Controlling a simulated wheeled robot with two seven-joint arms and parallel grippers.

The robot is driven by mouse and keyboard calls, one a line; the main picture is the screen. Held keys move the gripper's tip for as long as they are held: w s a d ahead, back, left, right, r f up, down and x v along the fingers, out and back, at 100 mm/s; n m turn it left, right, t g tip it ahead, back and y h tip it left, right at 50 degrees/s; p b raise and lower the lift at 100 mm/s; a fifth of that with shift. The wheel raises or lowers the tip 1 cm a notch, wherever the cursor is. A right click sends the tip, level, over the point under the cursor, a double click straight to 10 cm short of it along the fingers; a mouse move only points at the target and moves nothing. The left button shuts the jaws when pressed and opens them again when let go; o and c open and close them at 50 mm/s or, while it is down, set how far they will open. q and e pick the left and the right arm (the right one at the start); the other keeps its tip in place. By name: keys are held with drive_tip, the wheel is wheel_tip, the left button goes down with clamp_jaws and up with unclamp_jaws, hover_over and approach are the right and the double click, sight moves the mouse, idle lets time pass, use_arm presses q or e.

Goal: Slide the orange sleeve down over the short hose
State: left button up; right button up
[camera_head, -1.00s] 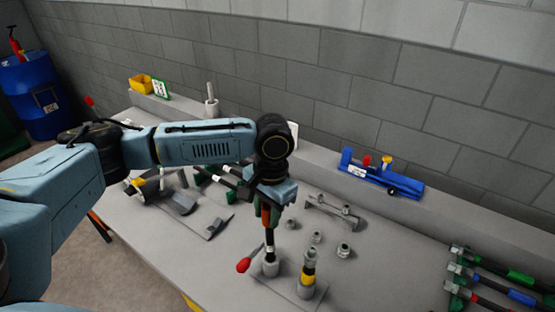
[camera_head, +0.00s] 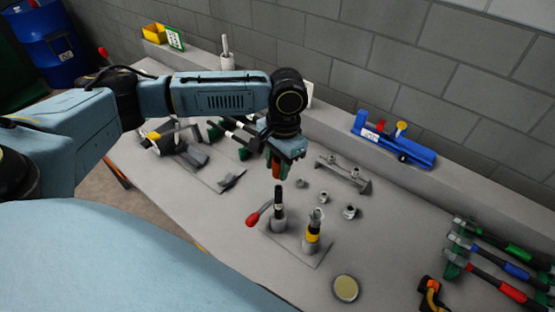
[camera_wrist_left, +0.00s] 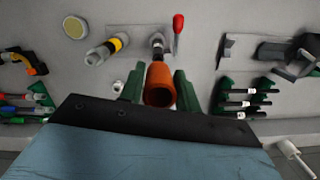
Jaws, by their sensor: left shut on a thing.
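The orange sleeve (camera_head: 276,168) is held upright between the green fingers of my left gripper (camera_head: 277,160), which is shut on it. In the left wrist view the sleeve (camera_wrist_left: 160,86) shows its open end between the fingers (camera_wrist_left: 160,88). The short hose (camera_head: 279,201), black with a pale band, stands upright in a grey holder (camera_head: 278,225) with a red lever (camera_head: 254,219). The sleeve is above the hose, apart from its top by a small gap. In the wrist view the hose (camera_wrist_left: 157,42) is just beyond the sleeve. My right gripper is not in view.
A yellow-banded post (camera_head: 312,236) stands close beside the hose. Loose grey fittings (camera_head: 350,212) lie behind it. A blue tool (camera_head: 393,142) sits on the back ledge. Racked hoses (camera_head: 500,260) are at right, with a gold disc (camera_head: 345,289) nearer. Bare bench lies between.

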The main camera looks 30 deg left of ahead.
use_arm(q)
drive_tip(key=b, duration=0.1)
approach(277, 201)
drive_tip(key=shift+s+a+r, duration=0.25)
drive_tip(key=shift+a+r, duration=0.05)
idle(0.7)
drive_tip(key=shift+p, duration=0.7)
drive_tip(key=shift+f, duration=0.1)
idle(0.9)
drive_tip(key=shift+f+b, duration=0.45)
drive_tip(key=shift+f, duration=1)
drive_tip(key=shift+f+b, duration=1.55)
drive_tip(key=shift+f, duration=2.55)
drive_tip(key=o, duration=1)
drive_tip(key=shift+s, duration=0.1)
drive_tip(key=shift+o, duration=0.2)
